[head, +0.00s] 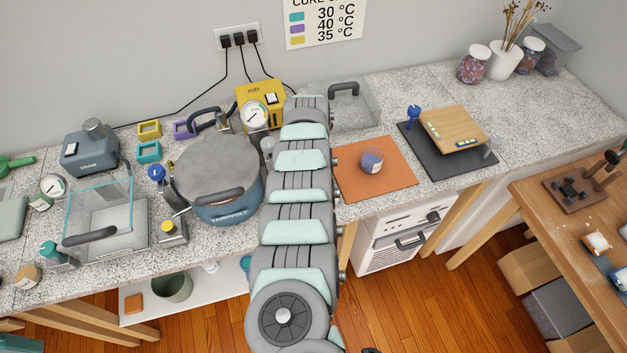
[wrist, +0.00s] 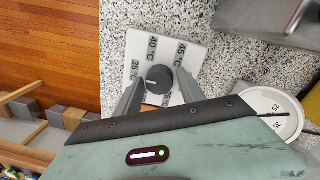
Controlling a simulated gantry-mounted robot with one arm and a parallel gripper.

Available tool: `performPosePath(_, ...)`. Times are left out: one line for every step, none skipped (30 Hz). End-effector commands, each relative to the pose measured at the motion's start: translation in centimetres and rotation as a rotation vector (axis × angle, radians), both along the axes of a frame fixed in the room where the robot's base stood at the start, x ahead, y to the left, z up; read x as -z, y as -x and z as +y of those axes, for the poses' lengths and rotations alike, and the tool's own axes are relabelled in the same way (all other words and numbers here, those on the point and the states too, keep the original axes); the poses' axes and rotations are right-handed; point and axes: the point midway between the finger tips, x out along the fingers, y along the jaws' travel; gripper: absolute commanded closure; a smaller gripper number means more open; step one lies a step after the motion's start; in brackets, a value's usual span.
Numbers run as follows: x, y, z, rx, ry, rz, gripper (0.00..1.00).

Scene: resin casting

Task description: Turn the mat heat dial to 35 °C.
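In the wrist view the heat dial (wrist: 158,77) is a dark round knob on a white plate (wrist: 190,47) with printed marks that read 35 °C, 40 °C and 45 °C. A short pale line on the knob points left, roughly below the 35 °C mark; its exact setting is hard to read. My gripper (wrist: 159,84) has one finger on each side of the knob, apart from each other; whether they touch it I cannot tell. In the head view my arm hides the dial and gripper. The orange mat (head: 350,187) lies right of my arm with a small cup (head: 372,160) on it.
A dark mat (head: 425,165) with a wooden board lies further right. A wall chart (head: 323,22) lists 30, 40 and 35 °C with colours.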

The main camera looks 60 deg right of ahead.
Motion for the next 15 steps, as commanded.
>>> performPosePath(0.00,0.01,-0.01,0.000,0.000,0.000,0.49)
performPosePath(-0.01,0.01,0.00,0.000,0.000,0.000,0.46)
performPosePath(-0.01,0.01,-0.01,0.000,0.000,0.000,0.43)
performPosePath(-0.02,0.01,-0.01,0.000,0.000,0.000,0.41)
performPosePath(-0.02,0.01,-0.01,0.000,0.000,0.000,0.41)
performPosePath(-0.03,0.01,-0.01,0.000,0.000,0.000,0.41)
performPosePath(-0.03,0.02,-0.01,0.000,0.000,0.000,0.41)
performPosePath(-0.03,0.02,-0.01,0.000,0.000,0.000,0.41)
performPosePath(-0.03,0.02,-0.01,0.000,0.000,0.000,0.41)
performPosePath(-0.03,0.02,0.00,0.000,0.000,0.000,0.41)
performPosePath(-0.05,0.02,0.00,0.000,0.000,0.000,0.41)
performPosePath(-0.13,0.01,-0.01,0.000,0.000,0.000,0.41)
performPosePath(-0.22,-0.01,-0.01,0.000,0.000,0.000,0.41)
performPosePath(-0.35,-0.03,-0.01,0.000,0.000,0.000,0.41)
performPosePath(-0.60,-0.05,-0.02,0.000,0.000,0.000,0.41)
